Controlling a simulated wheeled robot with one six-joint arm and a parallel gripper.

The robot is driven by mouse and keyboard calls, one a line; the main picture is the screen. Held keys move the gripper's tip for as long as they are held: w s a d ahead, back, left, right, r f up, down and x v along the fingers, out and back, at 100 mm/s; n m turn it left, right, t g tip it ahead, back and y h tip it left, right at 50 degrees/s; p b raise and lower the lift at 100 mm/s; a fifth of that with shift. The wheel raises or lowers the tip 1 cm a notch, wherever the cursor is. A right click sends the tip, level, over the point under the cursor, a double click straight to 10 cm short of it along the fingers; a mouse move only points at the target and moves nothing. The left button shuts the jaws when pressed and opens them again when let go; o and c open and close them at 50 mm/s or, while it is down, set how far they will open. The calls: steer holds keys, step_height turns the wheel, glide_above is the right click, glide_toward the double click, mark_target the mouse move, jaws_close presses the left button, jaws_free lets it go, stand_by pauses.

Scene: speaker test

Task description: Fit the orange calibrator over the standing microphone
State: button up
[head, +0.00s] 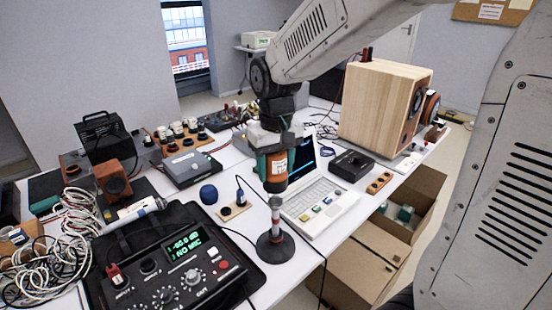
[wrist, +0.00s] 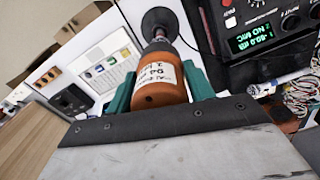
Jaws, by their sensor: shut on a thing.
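My gripper (head: 277,166) is shut on the orange calibrator (head: 276,173), its teal fingers on either side of it. The calibrator is an upright orange cylinder with a white label and a grey lower end. In the wrist view, the calibrator (wrist: 160,84) fills the space between the fingers. The standing microphone (head: 275,214) is a slim upright on a round dark base (head: 275,248), directly below the calibrator in the head view. In the wrist view, the base (wrist: 159,22) shows beyond the calibrator. I cannot tell whether the microphone's top is inside the calibrator or just below it.
A meter (head: 175,267) with a green display reading "NO MIC" lies left of the stand. An open laptop (head: 318,205) is close on the right. A wooden speaker (head: 378,105) stands behind.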

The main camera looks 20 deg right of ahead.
mark_target(276, 198)
steer(key=shift+f, duration=2.8)
steer(key=shift+s+f, duration=0.1)
steer(key=shift+f, duration=0.45)
steer(key=o, duration=1.3)
steer(key=shift+c, duration=0.2)
step_height(276, 198, up, 8)
steer(key=shift+f, duration=0.1)
steer(key=shift+s+f, duration=0.15)
steer(key=shift+s, duration=0.2)
steer(key=s+d+r, duration=0.1)
steer(key=s+r, duration=0.1)
steer(key=s, duration=0.8)
steer(key=s+d+r+t, duration=0.1)
steer(key=s+d+r, duration=0.1)
steer(key=s, duration=0.9)
steer(key=shift+r+m, duration=0.3)
steer(key=shift+r, duration=0.35)
